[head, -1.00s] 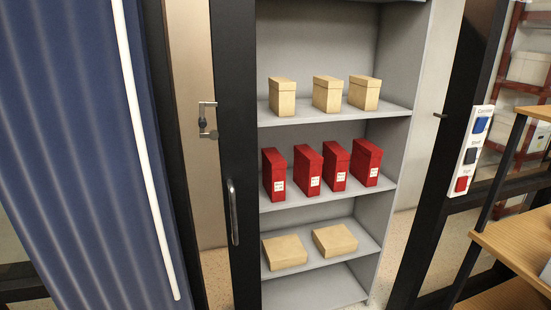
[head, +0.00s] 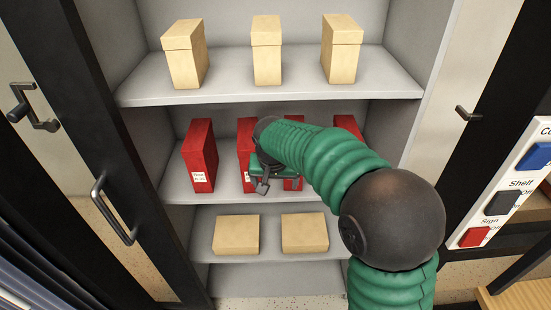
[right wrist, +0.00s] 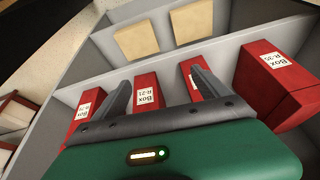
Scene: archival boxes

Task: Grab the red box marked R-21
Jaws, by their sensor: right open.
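Several red boxes stand upright on the middle shelf. The red box R-21 (right wrist: 147,84) shows in the right wrist view with its label legible, between my gripper's fingers. The wrist picture appears turned over, so in the head view this seems to be the second red box from the right (head: 294,184), mostly hidden by my arm. My right gripper (head: 277,182) is open in front of the middle red boxes. In the right wrist view its fingers (right wrist: 160,80) are apart, the right one overlapping a neighbouring red box (right wrist: 188,70). My left gripper is not visible.
A box labelled R-35 (right wrist: 272,82) stands beside the others; the leftmost red box (head: 199,150) is clear in the head view. Tan boxes (head: 266,55) stand above, and flat tan boxes (head: 236,235) lie below. Upright cabinet panels flank the shelves.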

